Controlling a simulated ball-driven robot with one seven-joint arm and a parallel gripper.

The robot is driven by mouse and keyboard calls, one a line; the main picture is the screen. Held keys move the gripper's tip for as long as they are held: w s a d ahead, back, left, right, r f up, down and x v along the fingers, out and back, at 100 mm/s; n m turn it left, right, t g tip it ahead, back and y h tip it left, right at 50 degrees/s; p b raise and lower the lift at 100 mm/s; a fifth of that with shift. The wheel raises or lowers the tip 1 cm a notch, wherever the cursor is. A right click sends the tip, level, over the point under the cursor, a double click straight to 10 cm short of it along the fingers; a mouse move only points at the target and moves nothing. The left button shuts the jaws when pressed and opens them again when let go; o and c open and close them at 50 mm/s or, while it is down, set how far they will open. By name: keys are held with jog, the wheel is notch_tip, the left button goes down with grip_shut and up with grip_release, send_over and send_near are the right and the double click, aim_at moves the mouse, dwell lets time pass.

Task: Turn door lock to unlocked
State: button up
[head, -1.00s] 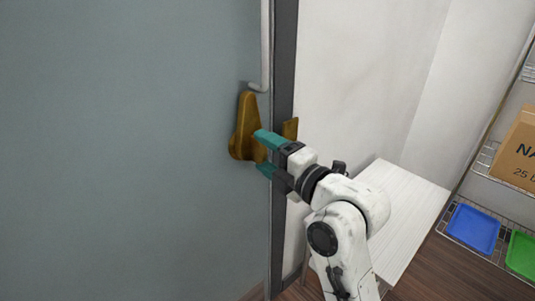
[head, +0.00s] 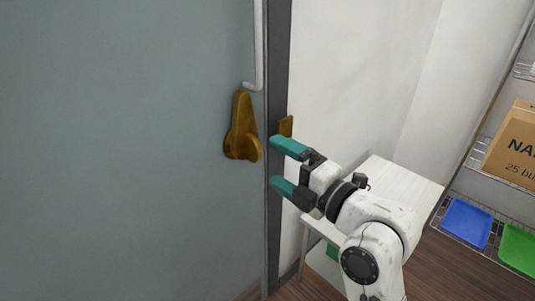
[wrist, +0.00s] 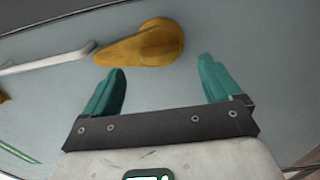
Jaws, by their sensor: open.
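The brass door lock (head: 239,128) is mounted on the grey-blue door (head: 120,150) near its right edge. It has a plate that narrows toward the top and a rounded knob at its lower end. My gripper (head: 280,167), with teal fingers, is open and empty just right of the lock, apart from it. In the wrist view the lock (wrist: 143,44) lies beyond the fingertips, its rounded end nearly between them, and the open gripper (wrist: 160,78) holds nothing. Whether the lock is bolted cannot be told.
A white handle bar (head: 259,45) runs above the lock. A small brass plate (head: 286,126) sits on the dark door frame (head: 278,70). A white table (head: 395,190) stands right of the door. A wire shelf holds a cardboard box (head: 514,145), a blue tray (head: 466,223) and a green tray (head: 518,248).

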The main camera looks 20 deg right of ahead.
jog(key=v, duration=0.4)
jog(key=shift+s+d, duration=0.15)
jog(key=shift+s, duration=0.25)
jog(key=s+f+m+g+h, duration=0.1)
jog(key=s+f+m+g, duration=0.25)
jog(key=f, duration=0.35)
jog(key=s+f+m+g+h, duration=0.15)
jog(key=f+m, duration=0.25)
jog(key=f, duration=0.4)
jog(key=s+f+m+g+h, duration=0.1)
jog(key=s+f+m+g, duration=0.3)
jog(key=f, duration=0.3)
jog(key=s+d+f+m+g+h, duration=0.1)
jog(key=s+d+f+m+g, duration=0.15)
jog(key=s+f+m, duration=0.45)
jog(key=s+d+f+m+g+h, duration=0.1)
jog(key=s+f+m+g, duration=0.3)
jog(key=s, duration=0.5)
notch_tip(320, 180, up, 22)
jog(key=p, duration=2.3)
jog(key=shift+s+d+r+g+p, duration=0.15)
jog(key=shift+s+d+g+p, duration=0.1)
jog(key=shift+g+p, duration=0.1)
